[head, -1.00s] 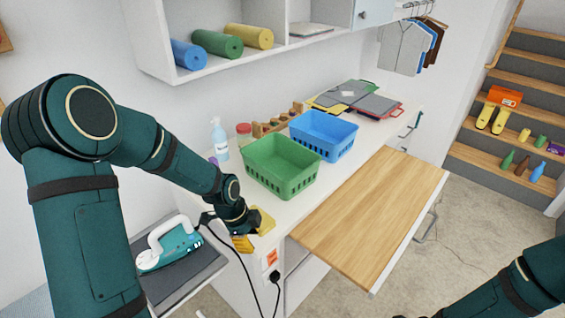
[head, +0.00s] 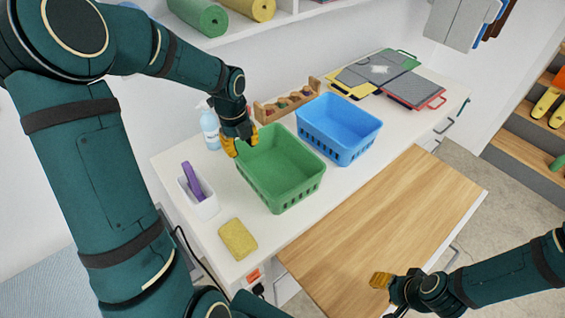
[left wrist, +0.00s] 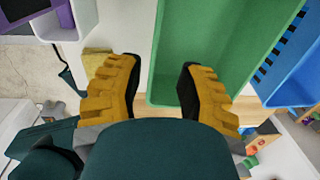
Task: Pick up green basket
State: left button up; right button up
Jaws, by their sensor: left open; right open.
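The green basket (head: 300,188) stands upright and empty on the white counter, left of the blue basket. My left gripper (head: 238,140) is at the basket's far left rim with its jaws apart. In the left wrist view, the green basket (left wrist: 215,30) fills the upper middle. The open fingers of my left gripper (left wrist: 158,85) have the basket's edge between them; whether they touch it I cannot tell. My right gripper (head: 384,284) is low over the front edge of the wooden board, open, away from the basket; its fingers are partly hidden.
A blue basket (head: 340,127) stands close to the green one. A wooden rack (head: 288,101) and a spray bottle (head: 210,130) are behind. A white container (head: 199,200) and yellow sponge (head: 238,240) lie left. The wooden board (head: 390,225) in front is clear.

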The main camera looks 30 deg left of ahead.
aim_at(250, 182)
pick_arm(q)
jog(key=f, duration=0.9)
jog(key=f+b, duration=0.1)
jog(key=f, duration=0.3)
jog(key=shift+w+d+f, duration=0.15)
jog(key=shift+d+f, duration=0.1)
jog(key=shift+d, duration=0.15)
grip_shut()
